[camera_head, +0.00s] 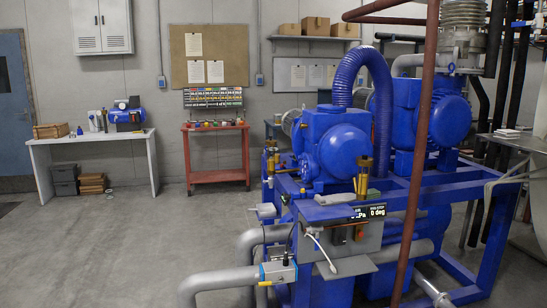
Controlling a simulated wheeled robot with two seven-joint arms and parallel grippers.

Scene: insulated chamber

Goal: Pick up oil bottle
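No thing in view can be told for certain as the oil bottle. On the white workbench (96,139) at the far left stand a few small upright containers (93,120), grey and dark, which are too small to identify. A small dark blue item (80,131) sits to their left. Neither of my grippers shows in the head view.
A blue pump machine (335,145) with grey pipes (222,282) fills the right and centre front. A red-brown pole (418,150) crosses before it. A red cart (217,153) stands at the back wall. The grey floor (130,235) at left is clear.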

